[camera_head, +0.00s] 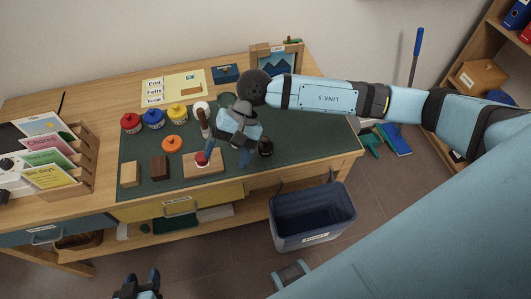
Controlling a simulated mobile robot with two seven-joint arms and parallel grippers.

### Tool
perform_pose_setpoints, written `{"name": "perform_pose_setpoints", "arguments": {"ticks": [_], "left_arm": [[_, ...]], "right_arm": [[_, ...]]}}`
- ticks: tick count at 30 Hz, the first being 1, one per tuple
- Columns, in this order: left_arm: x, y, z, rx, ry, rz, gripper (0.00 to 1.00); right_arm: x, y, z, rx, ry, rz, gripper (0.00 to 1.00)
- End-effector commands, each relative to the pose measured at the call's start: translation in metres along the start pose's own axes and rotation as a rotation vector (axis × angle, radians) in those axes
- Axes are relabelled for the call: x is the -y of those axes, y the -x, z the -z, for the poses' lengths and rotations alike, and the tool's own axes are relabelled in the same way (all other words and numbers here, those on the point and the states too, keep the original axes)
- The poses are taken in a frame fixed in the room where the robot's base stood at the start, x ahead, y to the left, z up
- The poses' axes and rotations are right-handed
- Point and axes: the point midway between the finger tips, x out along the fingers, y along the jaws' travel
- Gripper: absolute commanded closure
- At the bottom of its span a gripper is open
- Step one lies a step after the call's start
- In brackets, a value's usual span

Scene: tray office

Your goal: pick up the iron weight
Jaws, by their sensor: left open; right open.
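A small, dark, rounded object (265,147), which looks like the iron weight, stands on the green desk mat (290,135) near the front edge of the desk. My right gripper (229,157) is open above the mat, just left of this dark object and apart from it in the picture. Its fingers point toward the desk front, and the wrist hides part of the mat behind. My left gripper (142,281) is open and empty, low in front of the desk at the bottom of the picture.
A wooden board (211,169) with a red and white piece lies left of my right gripper. Red (131,123), blue (153,118) and yellow (177,112) pots, an orange disc (172,144) and blocks stand further left. A blue bin (312,218) stands below the desk's right front.

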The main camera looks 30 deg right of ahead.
Motion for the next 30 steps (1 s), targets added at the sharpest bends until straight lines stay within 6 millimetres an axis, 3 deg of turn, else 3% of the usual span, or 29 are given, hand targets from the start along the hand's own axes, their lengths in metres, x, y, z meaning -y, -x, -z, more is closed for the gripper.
{"name": "perform_pose_setpoints", "arguments": {"ticks": [1, 6, 9, 12, 24, 30], "left_arm": [[0.0, -0.007, -0.009, 0.002, 0.004, -0.001, 0.5], [0.0, -0.014, -0.019, 0.012, 0.013, -0.003, 0.5], [0.0, -0.016, -0.021, 0.013, 0.015, -0.003, 0.5], [0.0, -0.016, -0.021, 0.012, 0.015, -0.004, 0.5], [0.003, -0.013, -0.021, 0.013, 0.003, -0.004, 0.5], [0.004, -0.013, -0.022, 0.016, 0.002, -0.003, 0.5]], "right_arm": [[-0.017, 0.011, 0.025, -0.089, 0.1, -0.106, 0.22], [-0.058, 0.058, 0.075, -0.276, 0.331, -0.426, 0.22], [-0.069, 0.079, 0.089, -0.325, 0.392, -0.537, 0.22], [-0.077, 0.086, 0.097, -0.343, 0.417, -0.591, 0.22], [-0.11, 0.035, 0.127, -0.344, 0.421, -0.599, 0.22], [-0.116, 0.024, 0.133, -0.345, 0.423, -0.598, 0.22]]}}
